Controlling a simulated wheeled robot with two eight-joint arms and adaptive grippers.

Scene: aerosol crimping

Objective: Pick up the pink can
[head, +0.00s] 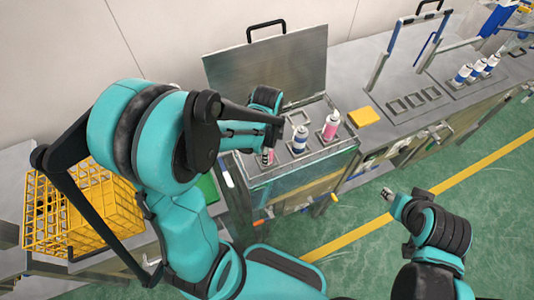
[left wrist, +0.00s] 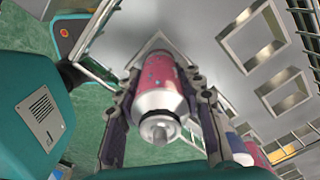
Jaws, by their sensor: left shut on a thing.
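My left gripper (left wrist: 163,88) is shut on a pink can with a silver shoulder and a small nozzle; the can (left wrist: 160,72) fills the middle of the left wrist view, with a finger on each side. In the head view my left arm covers most of this can, at the left side of the open metal box. I cannot tell whether its base is clear of the slot. A second pink can (head: 331,126) and a blue and white can (head: 300,139) stand upright in the box. My right gripper (head: 388,194) is over the floor, away from the cans; its fingers are too small to read.
The box's raised metal lid (head: 268,72) stands behind the cans. A yellow block (head: 363,117) lies right of the box. Several blue and white cans (head: 477,69) stand on the far right bench. A yellow crate (head: 55,215) is at the left. The green floor (head: 440,165) is open in front.

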